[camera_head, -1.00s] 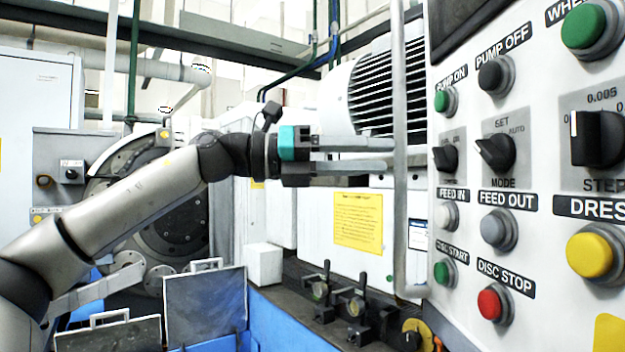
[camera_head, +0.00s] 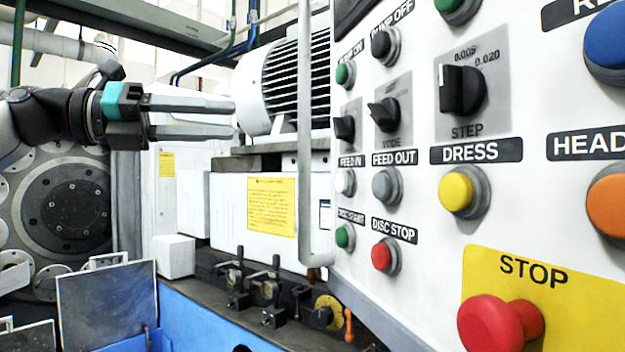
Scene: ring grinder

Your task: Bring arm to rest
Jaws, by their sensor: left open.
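My left gripper (camera_head: 234,118) shows at the upper left, level, its two long grey fingers pointing right. The fingers are parted and nothing is between them. A teal band marks its wrist. The arm comes in from the left edge. In the picture, the fingertips lie left of the control panel (camera_head: 415,270) and its grey vertical rail (camera_head: 305,150), with a gap between. My right gripper is not in the view.
The panel carries several buttons and knobs, with a red STOP button (camera_head: 500,322) at the lower right. A motor (camera_head: 290,85) stands behind the fingertips. Small valves (camera_head: 265,288) sit on the ledge below. A grey plate (camera_head: 108,302) stands at the lower left.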

